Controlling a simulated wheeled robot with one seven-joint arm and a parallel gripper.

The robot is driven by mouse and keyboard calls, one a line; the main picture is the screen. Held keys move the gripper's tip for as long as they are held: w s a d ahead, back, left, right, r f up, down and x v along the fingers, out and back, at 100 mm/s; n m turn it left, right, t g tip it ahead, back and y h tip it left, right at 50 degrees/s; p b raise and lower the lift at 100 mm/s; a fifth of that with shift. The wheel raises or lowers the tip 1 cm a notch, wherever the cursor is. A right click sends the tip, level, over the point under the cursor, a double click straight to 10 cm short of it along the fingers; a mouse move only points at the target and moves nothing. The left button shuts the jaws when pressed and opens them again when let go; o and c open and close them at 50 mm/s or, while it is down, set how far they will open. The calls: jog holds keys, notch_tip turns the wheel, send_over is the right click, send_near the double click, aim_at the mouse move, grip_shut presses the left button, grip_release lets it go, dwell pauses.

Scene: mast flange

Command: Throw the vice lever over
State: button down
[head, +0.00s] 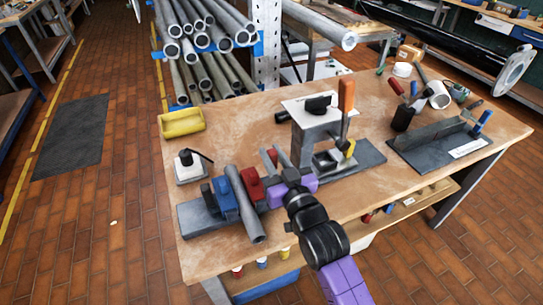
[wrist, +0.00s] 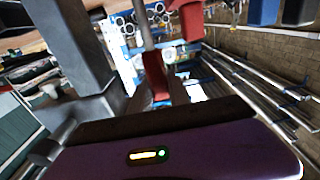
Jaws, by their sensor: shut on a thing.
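The vice stands on a grey base plate (head: 192,218) at the front left of the bench, with a blue block (head: 224,197) and a red block (head: 252,186). A grey tube (head: 243,205) lies between these blocks, tilted. The vice lever shows in the wrist view as a grey rod with a red grip (wrist: 155,76). My gripper (head: 276,172) is right beside the red block. In the wrist view my gripper (wrist: 160,90) is shut on the red grip. In the head view my gripper largely hides the lever. The red block also shows in the wrist view (wrist: 192,22).
A grey column press (head: 314,128) with an orange handle (head: 346,95) stands close right of my gripper. A switch box (head: 189,168) and yellow tray (head: 181,122) lie left. Tool holders and a dark fixture (head: 435,143) stand right. A pipe rack (head: 205,45) is behind the bench.

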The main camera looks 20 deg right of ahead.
jog(key=shift+s+f+t+b, duration=0.35)
jog(key=shift+s+t+b, duration=0.55)
jog(key=shift+b, duration=1.4)
jog(key=shift+s+f+t+b, duration=0.35)
jog(key=shift+s+t+b, duration=0.5)
jog(key=shift+b, duration=1.45)
jog(key=shift+s+r+t+b, duration=0.15)
jog(key=shift+s+t+b, duration=0.25)
jog(key=shift+b, duration=0.55)
jog(key=shift+r, duration=0.1)
jog(key=c, duration=1.2)
grip_release()
jog(key=shift+c, duration=0.2)
jog(key=shift+s, duration=0.1)
jog(key=v, duration=0.7)
jog(key=shift+s+b, duration=0.35)
jog(key=shift+b, duration=0.1)
